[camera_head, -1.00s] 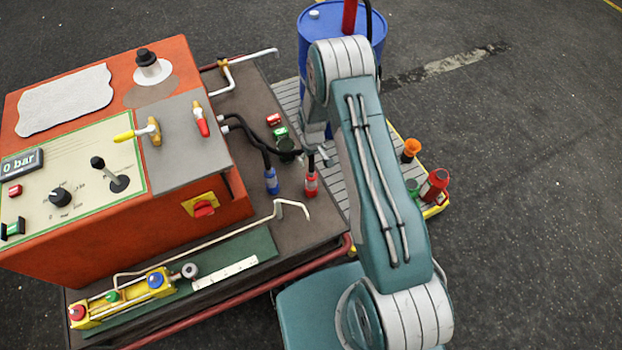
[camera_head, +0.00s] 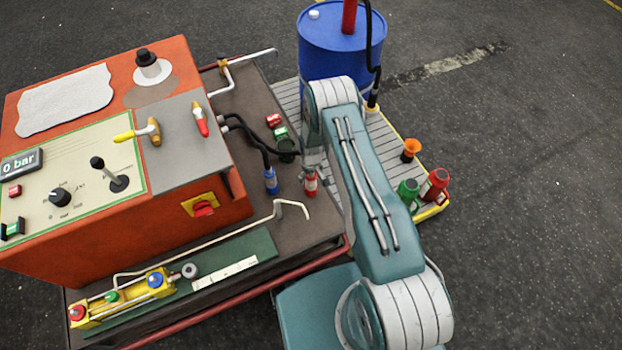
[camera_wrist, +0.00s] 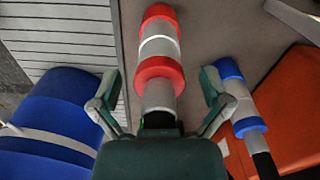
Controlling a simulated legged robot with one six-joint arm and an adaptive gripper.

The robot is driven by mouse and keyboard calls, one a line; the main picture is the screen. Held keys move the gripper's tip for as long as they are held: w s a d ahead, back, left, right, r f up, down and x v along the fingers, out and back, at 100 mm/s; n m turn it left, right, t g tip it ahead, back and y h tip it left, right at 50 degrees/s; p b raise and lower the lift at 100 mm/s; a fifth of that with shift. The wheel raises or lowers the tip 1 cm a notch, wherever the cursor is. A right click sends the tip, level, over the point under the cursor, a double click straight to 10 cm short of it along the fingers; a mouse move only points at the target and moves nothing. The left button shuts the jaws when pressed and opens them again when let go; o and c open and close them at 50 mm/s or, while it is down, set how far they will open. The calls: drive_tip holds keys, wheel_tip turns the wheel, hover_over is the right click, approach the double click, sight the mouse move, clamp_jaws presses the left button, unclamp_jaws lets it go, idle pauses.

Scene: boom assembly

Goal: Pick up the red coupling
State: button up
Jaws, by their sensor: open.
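The red coupling (camera_head: 310,186) stands on the dark bench beside the orange cabinet. In the wrist view the red coupling (camera_wrist: 158,72) shows two red bands with grey metal between and below them. My gripper (camera_wrist: 159,77) is open, with one finger on each side of the coupling and visible gaps to both. In the head view my gripper (camera_head: 312,166) is small and partly hidden by my arm, just at the coupling's upper end. The blue coupling (camera_head: 271,180) stands to the left; in the wrist view the blue coupling (camera_wrist: 238,95) lies just outside my right finger.
Black hoses (camera_head: 250,134) run from the orange cabinet (camera_head: 225,195) to the bench. A blue drum (camera_head: 338,50) stands on a slatted pallet (camera_head: 288,97).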

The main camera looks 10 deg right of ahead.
clamp_jaws()
drive_tip(key=shift+r, duration=0.15)
